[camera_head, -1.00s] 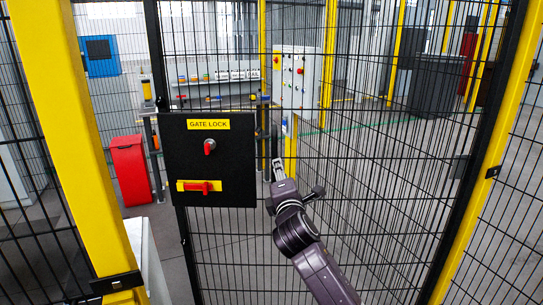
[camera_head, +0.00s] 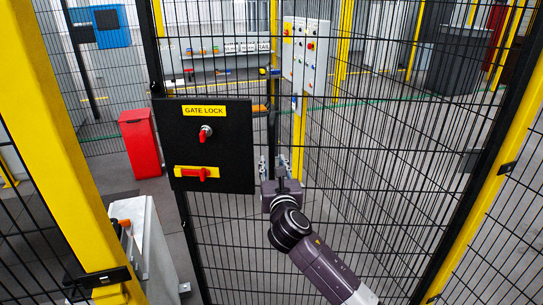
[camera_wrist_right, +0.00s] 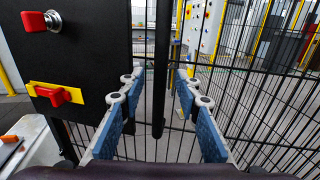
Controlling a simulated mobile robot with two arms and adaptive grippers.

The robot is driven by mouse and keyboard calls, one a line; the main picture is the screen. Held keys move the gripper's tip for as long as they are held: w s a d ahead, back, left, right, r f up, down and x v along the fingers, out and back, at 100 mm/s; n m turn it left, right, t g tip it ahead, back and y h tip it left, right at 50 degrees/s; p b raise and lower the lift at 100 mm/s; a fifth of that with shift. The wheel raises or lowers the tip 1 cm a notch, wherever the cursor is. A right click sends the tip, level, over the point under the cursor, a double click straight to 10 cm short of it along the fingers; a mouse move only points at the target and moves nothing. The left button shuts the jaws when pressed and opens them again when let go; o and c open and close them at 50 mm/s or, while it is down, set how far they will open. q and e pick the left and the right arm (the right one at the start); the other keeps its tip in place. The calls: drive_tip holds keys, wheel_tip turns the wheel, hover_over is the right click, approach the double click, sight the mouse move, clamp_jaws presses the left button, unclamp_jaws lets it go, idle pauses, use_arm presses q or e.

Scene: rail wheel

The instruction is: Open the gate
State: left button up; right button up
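The gate (camera_head: 375,150) is a black mesh panel in a black frame. A gap shows between its left edge and the yellow post (camera_head: 58,150). The black lock box (camera_head: 235,150), labelled GATE LOCK, has a red key-like knob (camera_head: 205,132) and a red handle on a yellow plate (camera_head: 199,173). A vertical dark bar (camera_wrist_right: 162,60) stands right of the box. My right gripper (camera_head: 280,165) is just right of the box. In the right wrist view its blue-padded fingers (camera_wrist_right: 160,98) are open, one on each side of the bar, apparently not touching it. My left gripper is out of view.
A pale cabinet (camera_head: 148,245) stands low beside the left post. Behind the fence are a red bin (camera_head: 140,143), a control panel (camera_head: 305,55) and a shelf. A yellow post (camera_head: 500,150) borders the gate on the right.

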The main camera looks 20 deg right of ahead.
sight(272, 159)
drive_tip(key=shift+w+d, duration=0.2)
drive_tip(key=shift+w, duration=0.75)
drive_tip(key=shift+w+d, duration=0.15)
drive_tip(key=shift+w, duration=0.8)
clamp_jaws()
